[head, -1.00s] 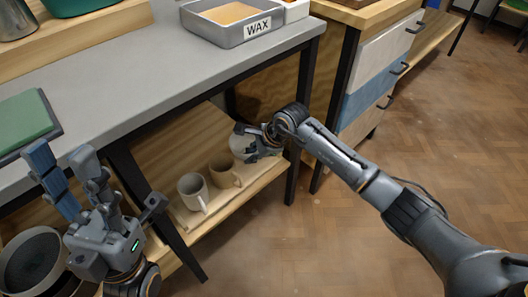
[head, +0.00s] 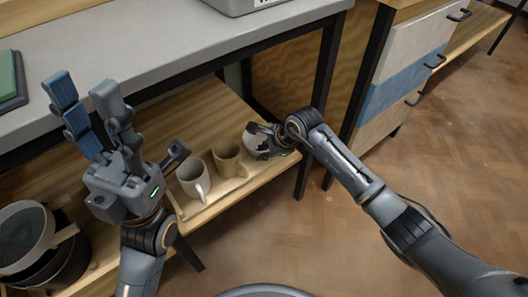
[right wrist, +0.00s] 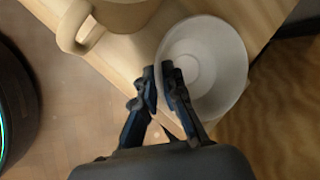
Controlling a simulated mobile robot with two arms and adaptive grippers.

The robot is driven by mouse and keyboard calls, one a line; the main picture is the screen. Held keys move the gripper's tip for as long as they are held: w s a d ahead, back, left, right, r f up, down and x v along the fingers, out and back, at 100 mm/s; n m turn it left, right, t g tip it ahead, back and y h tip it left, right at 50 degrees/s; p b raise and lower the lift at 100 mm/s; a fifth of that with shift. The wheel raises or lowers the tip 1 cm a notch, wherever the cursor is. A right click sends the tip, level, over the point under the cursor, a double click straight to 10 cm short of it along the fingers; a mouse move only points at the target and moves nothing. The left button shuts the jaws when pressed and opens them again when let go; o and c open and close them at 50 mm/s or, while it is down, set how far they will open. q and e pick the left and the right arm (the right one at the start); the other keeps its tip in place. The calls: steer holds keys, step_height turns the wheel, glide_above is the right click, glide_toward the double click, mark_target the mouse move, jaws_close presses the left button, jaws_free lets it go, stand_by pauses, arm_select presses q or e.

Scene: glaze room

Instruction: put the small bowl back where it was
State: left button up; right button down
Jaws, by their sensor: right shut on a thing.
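The small bowl (right wrist: 222,72) is white and round; the right wrist view looks down into its empty inside. It is at the right end of the low wooden shelf under the grey table, and I cannot tell whether it touches the shelf. In the head view my right gripper covers much of the bowl (head: 254,143). My right gripper (right wrist: 160,72) is shut on the bowl's near rim; it also shows in the head view (head: 270,138). My left gripper (head: 83,88) is open and empty, fingers up, in front of the table's left part.
A tan mug (head: 228,160) stands just left of the bowl, with a pale mug (head: 192,180) beside it. Pans (head: 25,235) are at the shelf's left end. A black table leg (head: 318,110) stands close right of the bowl. The grey tabletop (head: 200,60) is above.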

steer(key=c, duration=1.4)
jaws_free()
steer(key=shift+f, duration=0.1)
steer(key=shift+c, duration=0.2)
